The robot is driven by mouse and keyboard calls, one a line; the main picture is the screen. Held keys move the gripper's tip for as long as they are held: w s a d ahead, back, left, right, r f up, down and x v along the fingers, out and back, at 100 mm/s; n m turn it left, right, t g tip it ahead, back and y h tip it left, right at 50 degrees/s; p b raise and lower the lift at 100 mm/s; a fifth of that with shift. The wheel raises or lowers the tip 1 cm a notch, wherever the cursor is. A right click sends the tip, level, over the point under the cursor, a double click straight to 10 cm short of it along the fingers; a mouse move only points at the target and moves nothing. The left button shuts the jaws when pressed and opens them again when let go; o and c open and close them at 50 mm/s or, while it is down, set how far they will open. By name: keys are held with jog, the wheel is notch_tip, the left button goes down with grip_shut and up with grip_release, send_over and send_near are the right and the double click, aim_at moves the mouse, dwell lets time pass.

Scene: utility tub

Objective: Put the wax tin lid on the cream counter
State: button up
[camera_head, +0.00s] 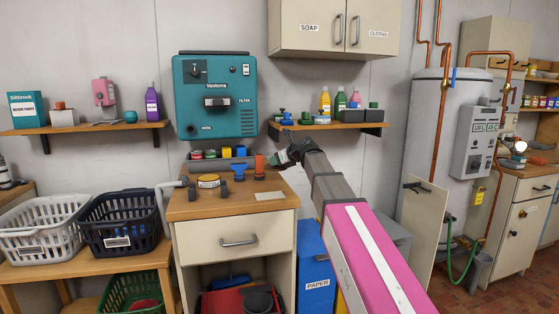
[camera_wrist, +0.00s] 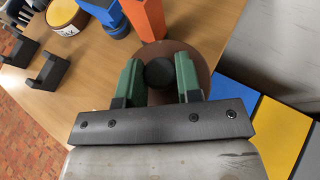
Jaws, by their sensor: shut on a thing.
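My gripper (camera_wrist: 159,75) has its green fingers closed on the black knob of a round brown disc, which looks like the wax tin lid (camera_wrist: 203,72). The fingers and knob hide part of the lid. In the head view my gripper (camera_head: 287,154) is over the back right of the wooden-topped cream counter (camera_head: 232,238). I cannot tell whether the lid touches the counter top. The yellow wax tin (camera_head: 209,181), with a label on its side, stands on that top to the left; it also shows in the wrist view (camera_wrist: 66,17).
An orange piece (camera_wrist: 146,18) stands close beside the lid, with a blue part (camera_wrist: 104,12) left of it. Black hooks (camera_wrist: 47,70) sit near the counter's left edge. Blue (camera_head: 313,262) and yellow (camera_wrist: 279,133) bins are right of the counter.

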send_over(277, 183)
jog(key=shift+s+f, duration=0.2)
jog(key=shift+f, duration=2.55)
jog(key=shift+f, duration=0.6)
jog(key=o, duration=1)
jog(key=v, duration=1)
jog(key=shift+s+d, duration=0.2)
jog(key=shift+d, duration=0.05)
